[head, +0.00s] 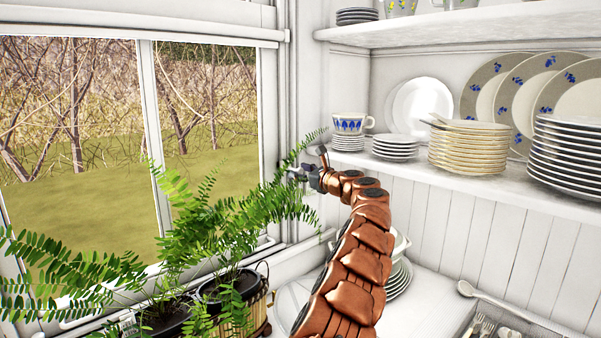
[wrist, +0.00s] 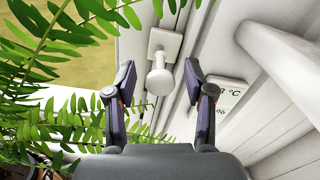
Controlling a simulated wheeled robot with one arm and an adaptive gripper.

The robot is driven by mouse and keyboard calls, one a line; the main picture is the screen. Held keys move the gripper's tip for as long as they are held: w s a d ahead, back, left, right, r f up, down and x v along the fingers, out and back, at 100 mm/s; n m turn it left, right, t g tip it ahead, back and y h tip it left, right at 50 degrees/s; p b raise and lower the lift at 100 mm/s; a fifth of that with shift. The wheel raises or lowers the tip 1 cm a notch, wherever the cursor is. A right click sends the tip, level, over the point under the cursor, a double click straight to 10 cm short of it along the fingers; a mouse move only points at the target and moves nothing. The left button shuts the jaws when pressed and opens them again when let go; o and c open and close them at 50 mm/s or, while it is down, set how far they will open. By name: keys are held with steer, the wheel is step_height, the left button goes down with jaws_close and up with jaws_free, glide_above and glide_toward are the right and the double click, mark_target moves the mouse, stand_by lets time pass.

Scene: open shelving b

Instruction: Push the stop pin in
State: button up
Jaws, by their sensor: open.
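The stop pin (wrist: 160,78) shows in the wrist view as a white knob with a round head. It stands out from a square white plate (wrist: 165,43) on the white window frame. My gripper (wrist: 159,75) is open, with one dark finger on each side of the pin. I see a gap between the pin and each finger, and nothing is held. In the head view my gripper (head: 300,172) is beside the window frame, above the plants. The pin cannot be made out in that view.
Fern fronds (head: 230,215) reach up close to my gripper, from a pot (head: 258,300) on the sill side. Shelves (head: 470,185) with stacked plates (head: 468,150) and a cup (head: 350,124) stand at the right.

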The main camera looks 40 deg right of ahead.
jaws_close()
stand_by(0.4)
